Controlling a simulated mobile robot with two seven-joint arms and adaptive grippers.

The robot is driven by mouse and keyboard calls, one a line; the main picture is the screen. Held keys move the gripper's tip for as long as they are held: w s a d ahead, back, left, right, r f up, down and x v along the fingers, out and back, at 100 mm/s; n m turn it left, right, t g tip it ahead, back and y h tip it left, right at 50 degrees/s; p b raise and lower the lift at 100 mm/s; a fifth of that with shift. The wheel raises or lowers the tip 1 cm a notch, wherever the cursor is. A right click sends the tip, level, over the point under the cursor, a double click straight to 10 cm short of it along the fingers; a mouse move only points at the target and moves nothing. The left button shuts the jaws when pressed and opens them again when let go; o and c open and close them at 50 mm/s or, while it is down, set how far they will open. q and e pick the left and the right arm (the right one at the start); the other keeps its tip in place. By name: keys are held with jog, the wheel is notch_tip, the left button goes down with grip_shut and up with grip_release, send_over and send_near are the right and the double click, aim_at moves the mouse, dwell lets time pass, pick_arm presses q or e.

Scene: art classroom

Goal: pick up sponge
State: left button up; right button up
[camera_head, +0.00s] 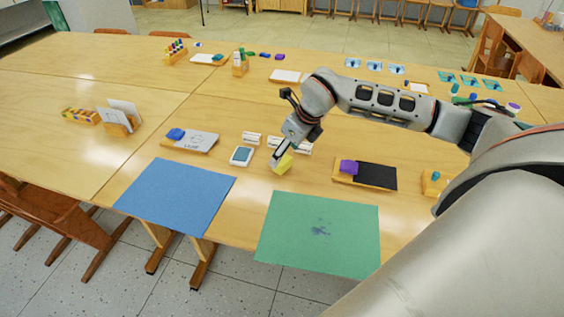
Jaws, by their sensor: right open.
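A yellow block (284,164), which looks like the sponge, is on the wooden table near its front edge, behind the green mat. My right arm comes in from the right and its gripper (281,154) points down at the yellow block. The fingers are right at the block and partly overlap it; I cannot tell whether they touch it. The right gripper is open. My left gripper is not in view.
A blue mat (176,194) and a green mat (318,233) with a dark smudge lie at the front edge. A tray (377,176) with a purple block (349,167) is to the right. A white-and-teal item (241,156) and a board with a blue block (176,134) are to the left.

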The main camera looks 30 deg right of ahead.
aim_at(282, 160)
jog(key=shift+w+f, duration=0.15)
jog(key=shift+f, duration=0.4)
jog(key=x, duration=0.4)
jog(key=shift+w+d+f, duration=0.15)
jog(key=shift+d, duration=0.25)
jog(key=shift+w+f, duration=0.1)
jog(key=shift+f, duration=0.1)
jog(key=c, duration=0.7)
jog(key=shift+c, duration=1.2)
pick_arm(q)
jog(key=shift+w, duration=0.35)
pick_arm(e)
jog(key=shift+r, duration=0.1)
